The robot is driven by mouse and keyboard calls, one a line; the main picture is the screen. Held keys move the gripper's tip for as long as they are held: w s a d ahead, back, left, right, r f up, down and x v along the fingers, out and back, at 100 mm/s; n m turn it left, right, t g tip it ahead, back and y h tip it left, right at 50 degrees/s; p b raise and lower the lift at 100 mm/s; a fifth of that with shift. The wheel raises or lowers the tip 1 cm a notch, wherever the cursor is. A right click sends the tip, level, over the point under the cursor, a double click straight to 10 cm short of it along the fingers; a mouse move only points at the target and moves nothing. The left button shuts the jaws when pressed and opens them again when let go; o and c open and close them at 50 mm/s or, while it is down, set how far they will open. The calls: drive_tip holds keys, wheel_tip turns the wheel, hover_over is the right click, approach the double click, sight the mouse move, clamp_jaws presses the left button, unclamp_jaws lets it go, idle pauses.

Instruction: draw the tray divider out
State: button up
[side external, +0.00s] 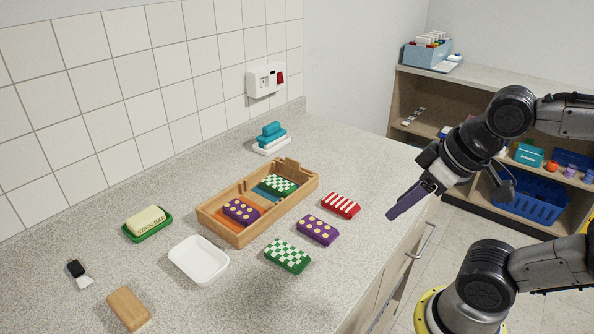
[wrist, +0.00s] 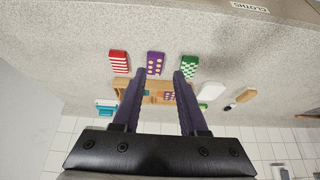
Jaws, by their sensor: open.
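The wooden tray (side external: 246,236) sits on the counter. A purple dotted block (side external: 241,211) lies over its orange floor section and a green checked block (side external: 279,185) over its blue section. I cannot clearly pick out the divider among the tray's wooden parts; notched wood stands at the tray's far end. My gripper (side external: 392,215) is raised to the right of the tray, past the loose blocks, and holds nothing. In the wrist view my gripper (wrist: 159,74) has its two purple fingers apart, with the tray (wrist: 122,84) seen beyond and partly hidden by them.
Red striped (side external: 341,205), purple dotted (side external: 317,230) and green checked (side external: 287,256) blocks lie in front of the tray. A white dish (side external: 198,260), butter-like block on a green dish (side external: 147,223), wooden block (side external: 128,308) and teal item (side external: 271,138) stand around. A tiled wall (side external: 100,90) is behind.

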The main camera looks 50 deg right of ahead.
drive_tip(key=w+d+r+n+t+h, duration=0.15)
drive_tip(key=w+r+t, duration=0.3)
drive_tip(key=w, duration=0.55)
drive_tip(key=w+d+r+t+y, duration=0.1)
drive_tip(key=w+d+r+t, duration=0.3)
drive_tip(key=w, duration=0.6)
drive_tip(key=m, duration=0.2)
approach(293, 160)
drive_tip(key=v, duration=0.3)
drive_tip(key=shift+s+d+n, duration=0.2)
drive_tip(key=shift+s+n, duration=0.05)
drive_tip(key=shift+w+d, duration=0.1)
drive_tip(key=shift+d, duration=0.05)
drive_tip(key=x, duration=1.3)
drive_tip(key=shift+w+a+f, duration=0.15)
drive_tip(key=shift+w+a, duration=0.1)
clamp_jaws()
